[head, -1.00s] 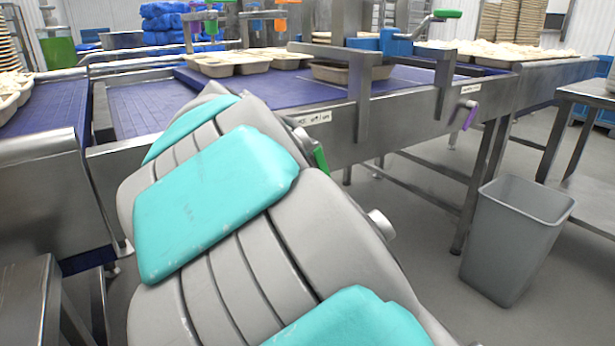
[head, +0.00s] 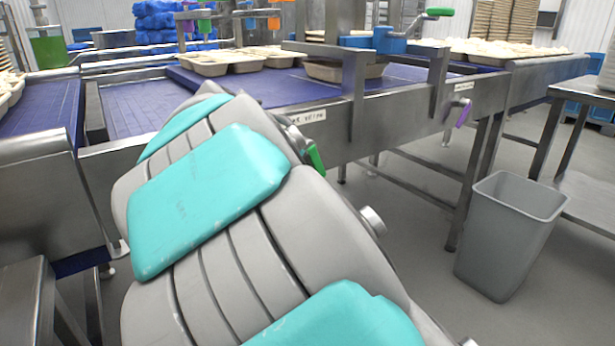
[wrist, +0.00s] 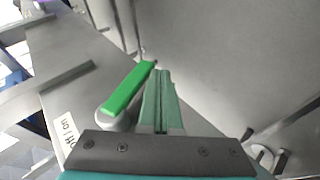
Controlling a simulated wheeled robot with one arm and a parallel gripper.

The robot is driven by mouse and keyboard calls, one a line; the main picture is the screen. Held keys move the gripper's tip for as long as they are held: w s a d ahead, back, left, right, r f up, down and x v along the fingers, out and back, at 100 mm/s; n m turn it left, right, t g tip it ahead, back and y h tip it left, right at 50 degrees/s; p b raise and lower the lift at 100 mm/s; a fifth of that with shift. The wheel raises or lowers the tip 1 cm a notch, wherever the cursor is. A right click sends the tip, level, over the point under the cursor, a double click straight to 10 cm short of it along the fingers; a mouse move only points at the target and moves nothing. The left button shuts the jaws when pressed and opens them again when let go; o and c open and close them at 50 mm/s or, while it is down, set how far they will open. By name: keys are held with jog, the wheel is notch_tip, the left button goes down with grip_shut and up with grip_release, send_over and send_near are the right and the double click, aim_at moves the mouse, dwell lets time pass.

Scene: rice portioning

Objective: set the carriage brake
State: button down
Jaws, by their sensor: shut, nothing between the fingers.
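A green lever (head: 315,158) sits on the front rail of the conveyor frame, partly hidden behind my arm. In the wrist view the green lever (wrist: 128,92) lies slanted, with a grey rounded hub at its lower end and a small white label (wrist: 69,131) near it. My gripper (wrist: 163,75) is shut and empty, its green fingers together just right of the lever. I cannot tell if they touch it. My arm hides the gripper in the head view. A blue carriage block (head: 378,42) with a green-handled crank (head: 438,13) stands over the belt.
A purple lever (head: 463,112) hangs on the rail further right. Trays (head: 228,62) rest on the blue belt. A grey bin (head: 508,235) stands on the floor at right, near a steel table (head: 580,100). Open floor lies between the bin and my arm.

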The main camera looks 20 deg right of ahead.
jog(key=shift+r, duration=0.1)
dwell(0.8)
jog(key=v, duration=0.7)
jog(key=shift+s+a, duration=0.2)
jog(key=shift+s, duration=0.05)
jog(key=shift+r, duration=0.15)
